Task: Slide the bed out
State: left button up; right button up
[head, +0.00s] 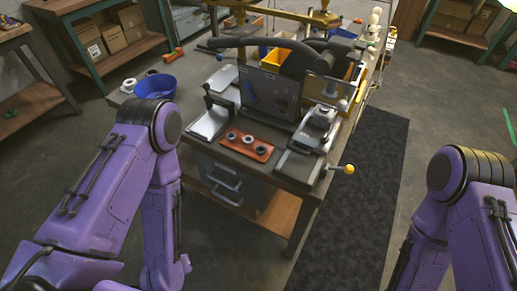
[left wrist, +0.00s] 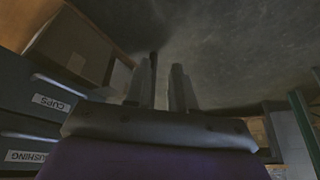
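A dark machine (head: 270,92) with a flat upright plate stands on the workbench (head: 272,177). At its right front a silver slide block sits on a dark bed (head: 296,165). A lever with a yellow knob (head: 348,169) sticks out past the bench edge beside it. I cannot tell for sure how far the bed is slid. My left gripper (left wrist: 160,88) shows two fingers apart with nothing between them, in the left wrist view. In the head view my left arm hangs in front of the bench, left of the machine. My right gripper is out of the picture.
An orange tray (head: 247,146) with several dark round parts lies at the bench front. A blue bowl (head: 155,86) stands at the left. Labelled drawers (left wrist: 45,100) are close to my left gripper. A dark mat (head: 350,215) lies on clear floor at right.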

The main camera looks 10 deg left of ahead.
pick_arm(q)
jog(key=w+d+r+n+t+h, duration=0.2)
jog(key=w+d+r+t+h, duration=0.3)
jog(key=w+d, duration=0.6)
jog(key=n+t+h+p, duration=0.2)
jog(key=n+t, duration=0.4)
send_near(298, 151)
jog(key=p+x, duration=0.2)
jog(key=x, duration=0.5)
jog(key=shift+w+d+f, duration=0.2)
jog(key=shift+w+f, duration=0.05)
jog(key=shift+w, duration=0.3)
grip_shut()
